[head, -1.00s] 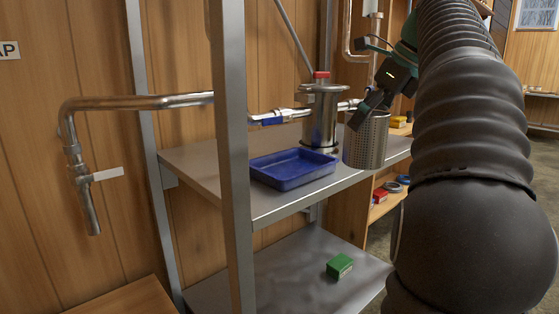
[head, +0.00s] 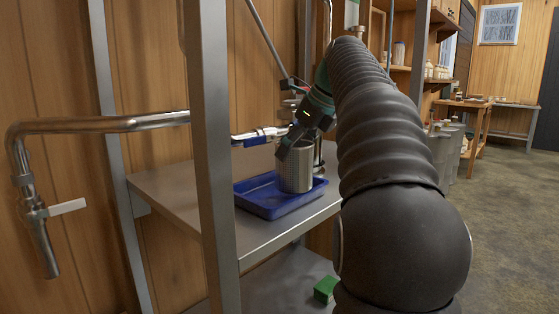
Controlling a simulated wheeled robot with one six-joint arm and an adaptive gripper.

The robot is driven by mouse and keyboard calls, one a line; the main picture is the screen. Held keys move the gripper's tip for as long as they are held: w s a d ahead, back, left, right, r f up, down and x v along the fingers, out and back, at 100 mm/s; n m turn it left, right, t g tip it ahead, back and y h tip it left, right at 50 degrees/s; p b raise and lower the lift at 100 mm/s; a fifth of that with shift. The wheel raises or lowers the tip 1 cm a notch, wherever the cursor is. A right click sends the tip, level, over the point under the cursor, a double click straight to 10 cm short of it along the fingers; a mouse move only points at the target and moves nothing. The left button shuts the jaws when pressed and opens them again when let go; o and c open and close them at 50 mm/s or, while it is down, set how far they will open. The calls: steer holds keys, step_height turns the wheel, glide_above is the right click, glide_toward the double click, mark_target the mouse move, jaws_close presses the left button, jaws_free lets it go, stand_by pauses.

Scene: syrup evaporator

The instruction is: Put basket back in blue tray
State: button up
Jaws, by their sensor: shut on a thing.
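The basket (head: 296,171) is a perforated metal cylinder. It stands upright at the right part of the blue tray (head: 259,209), within its outline; whether its bottom touches the tray floor I cannot tell. The tray lies on the metal shelf. My gripper (head: 284,150) is at the basket's upper left rim and shut on it. The finger contact is partly hidden by the gripper body.
A steel shelf post (head: 211,150) stands in front, left of the tray. A pipe with a blue-handled valve (head: 262,137) runs behind the tray, and the metal housing is mostly hidden behind the basket. A green box (head: 325,289) sits on the lower shelf (head: 270,290).

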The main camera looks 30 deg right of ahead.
mark_target(303, 145)
steer(key=w+f, duration=0.1)
steer(key=w+a+f, duration=0.2)
steer(key=shift+w+b, duration=0.3)
steer(key=shift+b, duration=0.05)
steer(key=c, duration=0.5)
steer(key=o, duration=1.6)
steer(key=shift+c, duration=0.2)
steer(key=shift+r, duration=0.15)
steer(key=p+v, duration=0.1)
steer(key=v, duration=1.1)
steer(key=shift+s+d, duration=0.1)
